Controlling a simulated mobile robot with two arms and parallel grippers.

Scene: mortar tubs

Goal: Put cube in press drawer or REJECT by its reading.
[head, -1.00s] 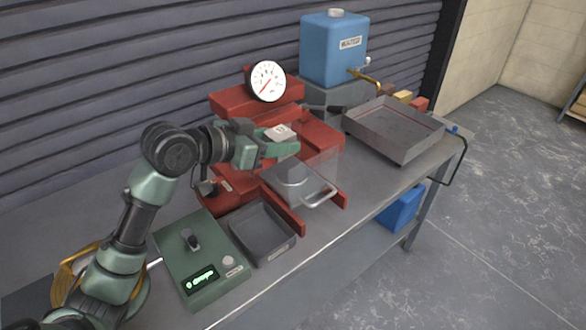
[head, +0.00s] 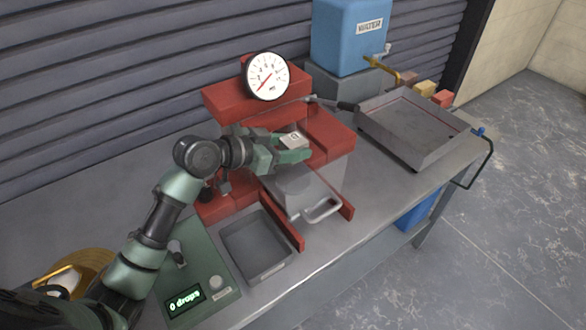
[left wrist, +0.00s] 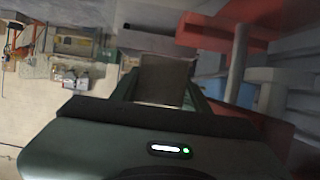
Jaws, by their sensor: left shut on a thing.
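My left gripper (head: 288,150) is shut on a pale grey cube (head: 292,141) with a dark mark on its top. It holds the cube in front of the red press (head: 330,133), above the press drawer. In the left wrist view the cube (left wrist: 162,82) sits between the fingers. The press drawer (head: 303,192) is grey with a handle at its front, between red rails. A round white gauge (head: 267,76) with a red needle tops the press. A green meter box (head: 195,270) reads "0 drops". A shallow dark tray (head: 256,247) lies beside it; its label is too small to read. My right gripper is out of view.
A large grey tray (head: 415,125) stands to the right on the bench. A blue water tank (head: 347,35) with a brass tap stands behind. Small coloured blocks (head: 425,90) lie behind the large tray. The bench front right of the drawer is clear.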

